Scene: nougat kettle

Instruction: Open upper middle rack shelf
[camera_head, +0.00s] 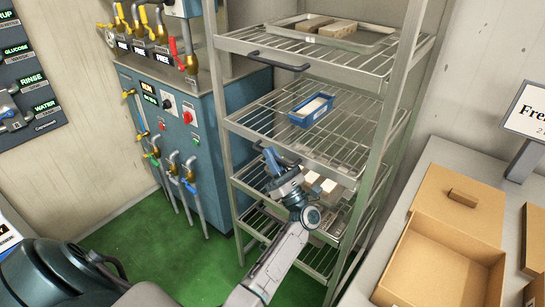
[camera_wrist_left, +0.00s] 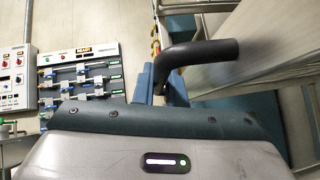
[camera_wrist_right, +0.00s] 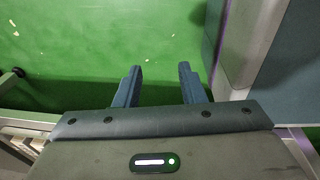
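The rack (camera_head: 384,130) stands in the middle of the head view. Its upper middle shelf (camera_head: 262,119) is a wire shelf with a blue tray (camera_head: 312,110) on it, and its front edge looks about level with the rack posts. My left gripper (camera_head: 272,160) is at the dark handle on that shelf's front. In the left wrist view the handle (camera_wrist_left: 205,50) bends down between the two close-set fingers (camera_wrist_left: 160,85), which look shut on it. My right gripper (camera_wrist_right: 160,88) is open and empty above the green floor.
The top shelf (camera_head: 345,60) holds a tray with brown blocks, and its handle (camera_head: 278,61) juts forward. Lower shelves hold pale blocks. A blue machine (camera_head: 195,125) with valves stands left of the rack. A table with cardboard boxes (camera_head: 440,260) is at right. Green floor (camera_head: 160,250) is clear in front.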

